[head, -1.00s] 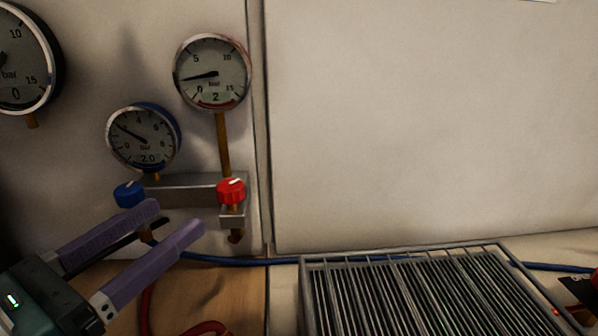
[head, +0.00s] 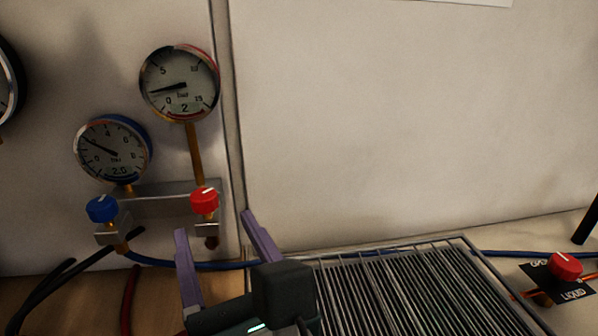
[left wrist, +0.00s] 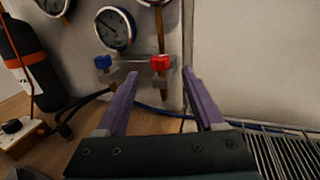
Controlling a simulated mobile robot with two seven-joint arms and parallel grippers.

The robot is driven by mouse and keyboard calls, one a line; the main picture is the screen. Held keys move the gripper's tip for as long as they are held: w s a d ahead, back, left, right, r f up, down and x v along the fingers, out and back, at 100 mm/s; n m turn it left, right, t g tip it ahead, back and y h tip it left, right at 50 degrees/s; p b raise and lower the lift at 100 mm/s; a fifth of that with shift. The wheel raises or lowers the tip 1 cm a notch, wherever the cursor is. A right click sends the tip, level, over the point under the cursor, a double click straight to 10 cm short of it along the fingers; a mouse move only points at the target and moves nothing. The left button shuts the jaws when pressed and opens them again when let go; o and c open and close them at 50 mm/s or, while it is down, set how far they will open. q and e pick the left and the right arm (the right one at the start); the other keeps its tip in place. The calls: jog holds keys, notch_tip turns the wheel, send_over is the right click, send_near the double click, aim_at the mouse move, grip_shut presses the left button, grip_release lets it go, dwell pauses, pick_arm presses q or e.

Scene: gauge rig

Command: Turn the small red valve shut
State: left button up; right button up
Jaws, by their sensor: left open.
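A small red valve knob (head: 204,200) with a white mark sits on a grey manifold (head: 160,200), under the upper gauge (head: 180,84) with the red rim. In the left wrist view the red knob (left wrist: 160,63) lies beyond and between my finger tips. A blue knob (head: 102,209) is to its left, under the blue-rimmed gauge (head: 113,149). My left gripper (head: 214,225) is open and empty, its purple fingers pointing toward the manifold, below and in front of the red knob, apart from it. Another red knob (head: 565,265) sits on a black plate reading LIQUID at the far right.
A wire rack (head: 400,290) fills the lower right, close to my left gripper. A blue hose (head: 190,264) runs along the wall foot, with a red hose (head: 129,296) nearby. A black cylinder (left wrist: 28,55) stands at left in the left wrist view.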

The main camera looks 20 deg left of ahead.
aim_at(206, 205)
pick_arm(q)
jog(key=x, duration=0.6)
jog(key=shift+w+a, duration=0.2)
jog(key=shift+a, duration=0.1)
jog(key=shift+c, duration=0.3)
grip_shut()
